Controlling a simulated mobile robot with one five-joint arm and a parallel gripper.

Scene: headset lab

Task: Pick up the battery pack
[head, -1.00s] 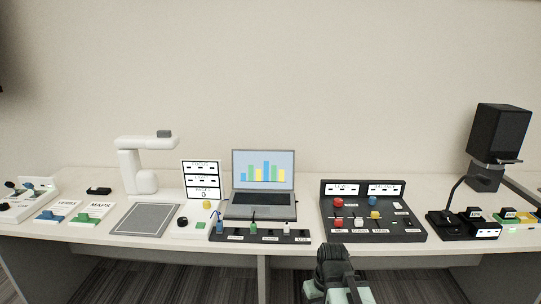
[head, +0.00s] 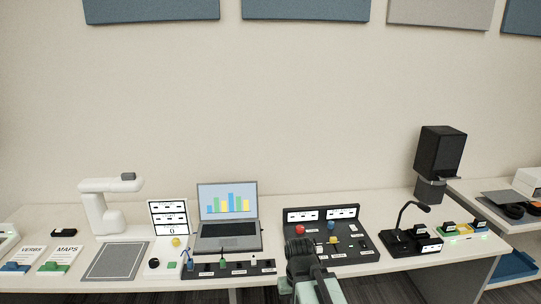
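No object in the head view is clearly labelled as a battery pack. Small black blocks with pale labels sit at the right end of the desk. One (head: 421,231) is on the black microphone base, and two more, one (head: 449,228) left of the other (head: 479,225), are by a yellow-green lit strip (head: 462,238). A separate small black block (head: 64,232) lies at the far left. My gripper (head: 299,247) is at the bottom middle, in front of the dark control panel, apart from all these blocks. Its fingers are seen from behind and their opening is hidden.
A dark control panel (head: 352,258) with coloured knobs, a laptop (head: 228,217), a white arm-shaped stand (head: 104,211) and a grey mat (head: 117,261) fill the desk. A gooseneck microphone (head: 402,216) and a black speaker (head: 440,152) stand at right. A second table (head: 500,222) is beyond.

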